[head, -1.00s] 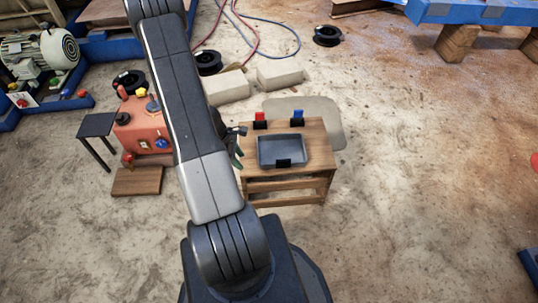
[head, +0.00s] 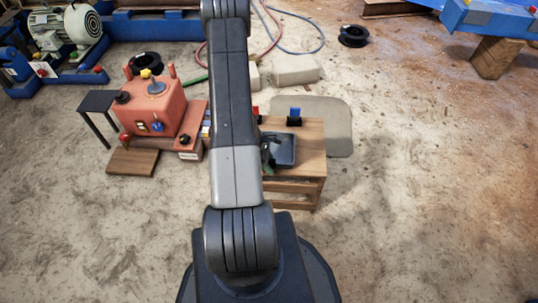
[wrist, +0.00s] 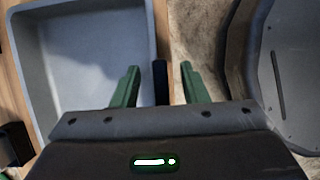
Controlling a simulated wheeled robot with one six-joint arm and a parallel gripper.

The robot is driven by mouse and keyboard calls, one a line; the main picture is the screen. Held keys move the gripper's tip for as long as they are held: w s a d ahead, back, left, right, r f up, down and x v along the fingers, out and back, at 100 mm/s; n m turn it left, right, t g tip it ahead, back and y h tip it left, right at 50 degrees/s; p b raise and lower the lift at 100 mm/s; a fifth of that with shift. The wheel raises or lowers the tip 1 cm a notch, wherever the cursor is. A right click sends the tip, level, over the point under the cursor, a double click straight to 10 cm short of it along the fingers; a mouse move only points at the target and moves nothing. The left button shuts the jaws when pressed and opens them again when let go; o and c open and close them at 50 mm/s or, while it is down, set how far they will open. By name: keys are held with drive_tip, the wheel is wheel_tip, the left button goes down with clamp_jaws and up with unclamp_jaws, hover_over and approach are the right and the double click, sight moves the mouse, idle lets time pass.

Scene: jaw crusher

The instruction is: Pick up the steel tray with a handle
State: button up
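The steel tray (head: 286,150) is a shallow grey rectangular pan on a small wooden table. My arm hides its left part in the head view. In the wrist view the tray (wrist: 95,50) fills the left side, and its black handle (wrist: 160,82) stands out at its right wall. My gripper (wrist: 159,78) has two green fingers, spread apart, one on each side of the handle in this view. The left finger overlaps the tray's inside. I see no finger touching the handle, and the height between them is unclear. In the head view my gripper (head: 268,152) is mostly hidden behind my arm.
The wooden table (head: 312,150) also carries a blue-topped black holder (head: 294,117) and a red one (head: 256,112) behind the tray. An orange machine (head: 152,108) stands to the left. Concrete blocks (head: 296,70) lie behind. The floor to the right is open.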

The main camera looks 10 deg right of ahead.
clamp_jaws()
idle(0.3)
